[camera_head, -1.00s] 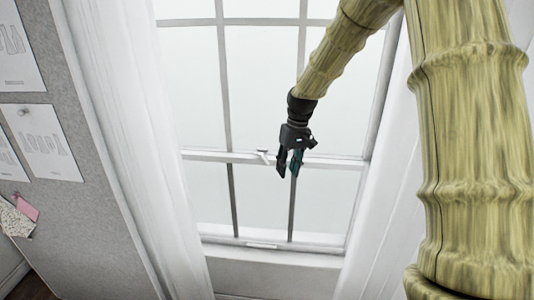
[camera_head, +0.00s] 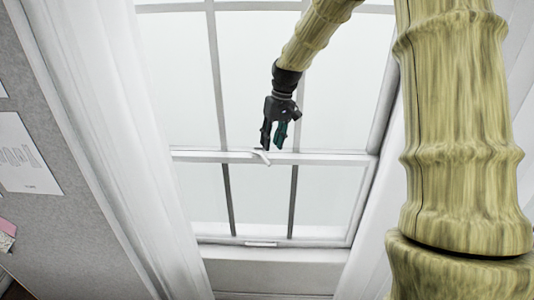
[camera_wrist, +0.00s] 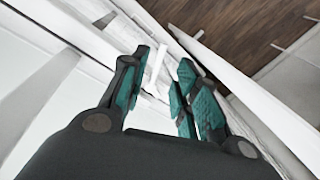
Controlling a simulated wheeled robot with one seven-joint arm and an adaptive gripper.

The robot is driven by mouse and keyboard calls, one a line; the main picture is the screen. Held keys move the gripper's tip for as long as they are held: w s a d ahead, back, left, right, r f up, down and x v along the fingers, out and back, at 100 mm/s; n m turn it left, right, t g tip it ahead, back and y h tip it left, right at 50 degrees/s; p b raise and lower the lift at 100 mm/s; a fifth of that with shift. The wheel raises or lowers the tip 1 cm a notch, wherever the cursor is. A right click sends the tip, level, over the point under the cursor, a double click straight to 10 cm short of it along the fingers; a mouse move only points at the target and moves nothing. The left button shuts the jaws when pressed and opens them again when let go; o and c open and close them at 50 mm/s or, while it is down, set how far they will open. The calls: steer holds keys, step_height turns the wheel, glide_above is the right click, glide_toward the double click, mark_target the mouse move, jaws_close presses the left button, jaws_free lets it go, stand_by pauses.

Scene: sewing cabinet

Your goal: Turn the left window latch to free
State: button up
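The window latch (camera_head: 262,156) is a small white lever on the window's middle rail, left of centre in the head view. It slants down to the right. My gripper (camera_head: 273,145) is just above it, fingers pointing down. In the wrist view, my gripper (camera_wrist: 158,92) has its teal-padded fingers apart. A white lever-like piece (camera_wrist: 152,70), which looks like the latch, shows in the gap between them. I cannot tell whether a finger touches it.
The white middle rail (camera_head: 330,159) runs across the window. White curtains hang at the left (camera_head: 115,130) and right. A grey pinboard with papers (camera_head: 28,160) stands far left. The sill (camera_head: 270,270) below is clear. The wrist view shows wooden floor (camera_wrist: 225,30).

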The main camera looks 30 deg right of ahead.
steer(key=shift+w+a+f+p, duration=0.1)
steer(key=shift+a+f+p, duration=0.15)
steer(key=shift+f, duration=0.8)
steer(key=shift+s+a+f+p, duration=0.1)
steer(key=shift+a+f+p, duration=0.15)
steer(key=shift+f, duration=0.8)
steer(key=shift+w+a+f+p, duration=0.15)
steer(key=shift+f+p, duration=0.15)
steer(key=shift+f, duration=0.75)
steer(key=shift+c, duration=0.4)
jaws_close()
